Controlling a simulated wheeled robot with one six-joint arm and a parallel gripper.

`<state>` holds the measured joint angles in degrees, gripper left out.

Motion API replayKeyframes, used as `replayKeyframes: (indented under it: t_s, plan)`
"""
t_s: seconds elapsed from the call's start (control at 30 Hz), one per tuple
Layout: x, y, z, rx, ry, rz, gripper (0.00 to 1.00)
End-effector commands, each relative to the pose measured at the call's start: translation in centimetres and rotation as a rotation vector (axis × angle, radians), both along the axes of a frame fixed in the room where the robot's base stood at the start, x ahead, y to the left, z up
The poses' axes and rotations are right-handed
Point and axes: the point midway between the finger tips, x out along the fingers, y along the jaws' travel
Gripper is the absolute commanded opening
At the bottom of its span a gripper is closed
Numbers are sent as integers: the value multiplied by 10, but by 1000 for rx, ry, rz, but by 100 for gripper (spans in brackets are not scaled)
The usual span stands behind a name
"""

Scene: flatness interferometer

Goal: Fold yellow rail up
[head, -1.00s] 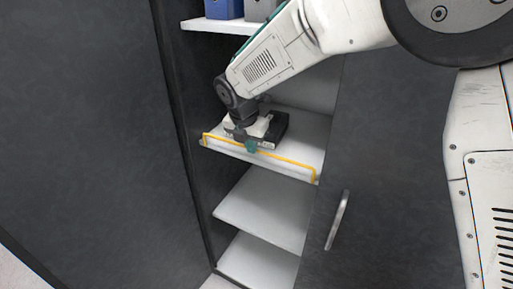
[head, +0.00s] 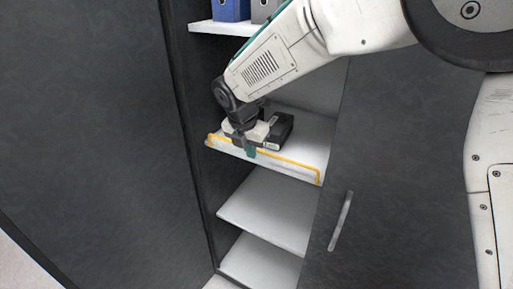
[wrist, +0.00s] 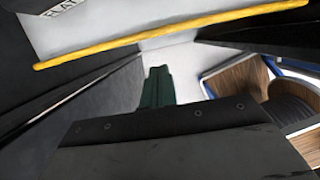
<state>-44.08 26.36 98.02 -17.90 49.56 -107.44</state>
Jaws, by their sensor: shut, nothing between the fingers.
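The yellow rail (head: 290,161) runs along the front edge of a white shelf (head: 315,140) inside the dark cabinet, with short bent ends at left and right. In the wrist view the yellow rail (wrist: 180,35) crosses the top of the picture. My gripper (head: 249,150) is at the rail's left-middle part, its green fingertips pointing down and covering part of it. The fingers are shut and empty. In the wrist view the green fingers (wrist: 157,88) appear below the rail, with a visible gap in the picture. I cannot tell whether they touch it.
A dark box-shaped instrument (head: 279,130) sits on the shelf behind the rail, partly hidden by my wrist. Empty shelves (head: 268,212) lie below, blue and grey binders (head: 231,10) above. A cabinet door with a handle (head: 340,221) stands at right, a dark panel (head: 90,130) at left.

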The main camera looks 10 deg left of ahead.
Motion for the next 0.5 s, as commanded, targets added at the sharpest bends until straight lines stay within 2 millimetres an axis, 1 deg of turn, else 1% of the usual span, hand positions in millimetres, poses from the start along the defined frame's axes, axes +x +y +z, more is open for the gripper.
replayKeyframes:
  t_s: [0.03, 0.2, 0.33, 0.5]
  plan:
    - [-1, 2, 13, 5, -5, 2, 0]
    - [0, -3, 53, 3, -3, -6, 0]
    - [0, -5, 77, 2, -3, -7, 0]
    - [-2, -5, 96, 1, 0, -9, 0]
